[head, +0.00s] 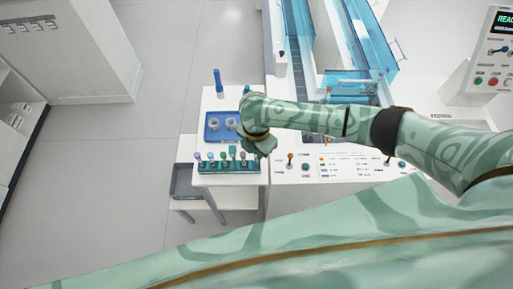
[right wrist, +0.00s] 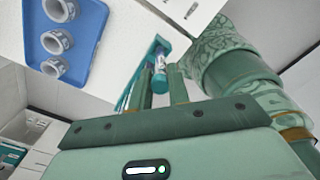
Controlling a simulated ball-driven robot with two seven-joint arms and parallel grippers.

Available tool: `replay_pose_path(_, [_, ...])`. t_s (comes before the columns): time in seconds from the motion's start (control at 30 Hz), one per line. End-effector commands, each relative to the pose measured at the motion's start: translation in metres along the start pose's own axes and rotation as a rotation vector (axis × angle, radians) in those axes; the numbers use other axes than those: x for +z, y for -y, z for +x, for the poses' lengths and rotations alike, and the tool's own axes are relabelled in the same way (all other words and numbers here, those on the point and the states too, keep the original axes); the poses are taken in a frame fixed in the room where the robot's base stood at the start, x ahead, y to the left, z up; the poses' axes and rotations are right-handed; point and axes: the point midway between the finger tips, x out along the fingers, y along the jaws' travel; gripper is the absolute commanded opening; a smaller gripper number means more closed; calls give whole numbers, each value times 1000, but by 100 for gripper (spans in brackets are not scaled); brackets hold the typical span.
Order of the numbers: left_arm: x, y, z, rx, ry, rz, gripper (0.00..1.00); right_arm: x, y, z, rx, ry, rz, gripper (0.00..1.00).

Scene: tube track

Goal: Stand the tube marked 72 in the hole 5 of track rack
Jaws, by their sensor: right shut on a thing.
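The teal track rack (head: 229,167) stands on the front of a small white table in the head view, with several tubes of differently coloured caps in it. My right gripper (head: 263,148) is at the rack's right end, partly hidden by my arm. In the right wrist view its fingers (right wrist: 164,85) are shut on a tube (right wrist: 160,66) with a pale, bluish body. A teal edge that looks like the rack (right wrist: 138,72) shows just behind. The tube's mark and the hole numbers are too small to read. My left gripper is out of view.
A blue tray (head: 210,133) with grey-white ringed holders lies behind the rack; it also shows in the right wrist view (right wrist: 88,45). A tall blue cylinder (head: 218,82) stands at the table's back. A white console (head: 340,163) with small levers adjoins on the right.

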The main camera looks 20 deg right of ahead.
Motion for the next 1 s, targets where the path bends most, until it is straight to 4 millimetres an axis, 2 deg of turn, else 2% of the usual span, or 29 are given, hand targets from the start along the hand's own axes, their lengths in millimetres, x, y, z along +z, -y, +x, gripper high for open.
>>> replay_pose_path(0.87, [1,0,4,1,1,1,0,0,-1,12,1,0,-1,5])
replay_pose_path(0.9, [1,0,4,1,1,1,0,0,-1,12,1,0,-1,23])
replay_pose_path(0.97, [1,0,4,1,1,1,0,0,-1,12,1,0,-1,40])
replay_pose_path(1.0, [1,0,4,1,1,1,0,0,-1,12,1,0,-1,43])
